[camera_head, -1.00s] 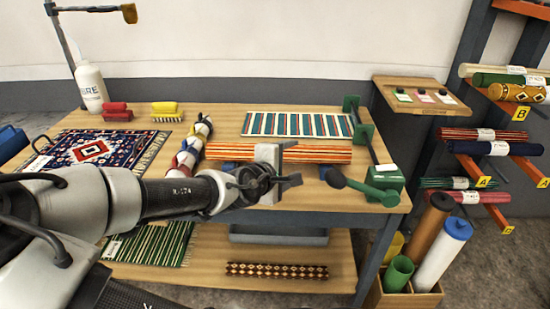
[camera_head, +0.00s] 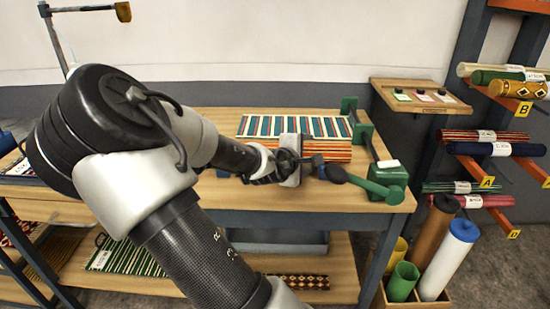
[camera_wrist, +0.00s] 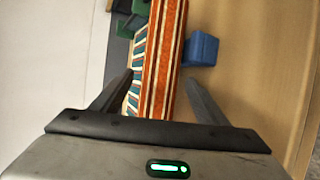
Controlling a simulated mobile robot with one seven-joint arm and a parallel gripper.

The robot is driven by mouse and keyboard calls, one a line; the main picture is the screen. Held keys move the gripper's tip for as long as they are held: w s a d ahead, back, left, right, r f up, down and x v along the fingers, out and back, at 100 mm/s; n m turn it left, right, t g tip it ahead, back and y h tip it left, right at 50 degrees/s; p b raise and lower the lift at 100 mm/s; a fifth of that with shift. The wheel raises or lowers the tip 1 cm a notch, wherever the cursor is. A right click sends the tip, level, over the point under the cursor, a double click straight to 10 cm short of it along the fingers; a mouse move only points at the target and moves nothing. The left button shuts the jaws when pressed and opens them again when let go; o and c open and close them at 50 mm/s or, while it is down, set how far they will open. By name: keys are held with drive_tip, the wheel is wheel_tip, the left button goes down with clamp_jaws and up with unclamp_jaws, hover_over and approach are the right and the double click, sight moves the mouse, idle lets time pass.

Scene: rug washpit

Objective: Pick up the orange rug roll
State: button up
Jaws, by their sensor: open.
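The orange rug roll (camera_head: 338,154), striped with cream and dark lines, lies on the workbench (camera_head: 225,190), partly hidden behind my gripper in the head view. My gripper (camera_head: 290,160) is at the middle of the roll. In the wrist view the roll (camera_wrist: 165,60) runs lengthwise between the two fingers of my open gripper (camera_wrist: 157,77). The fingers stand apart on either side, and I see no contact with the roll. I cannot tell how far above it they are.
A blue block (camera_wrist: 201,48) sits beside the roll. A striped flat rug (camera_head: 292,127) lies behind it. A green stand (camera_head: 388,180) is at the bench's right end. A rack with rolls (camera_head: 490,150) and a bin of tubes (camera_head: 425,262) stand at the right.

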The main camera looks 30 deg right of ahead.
drive_tip(key=shift+w+d, duration=0.1)
drive_tip(key=shift+c, duration=0.2)
drive_tip(key=c, duration=1.4)
drive_tip(key=shift+c, duration=0.5)
drive_tip(key=shift+r, duration=0.1)
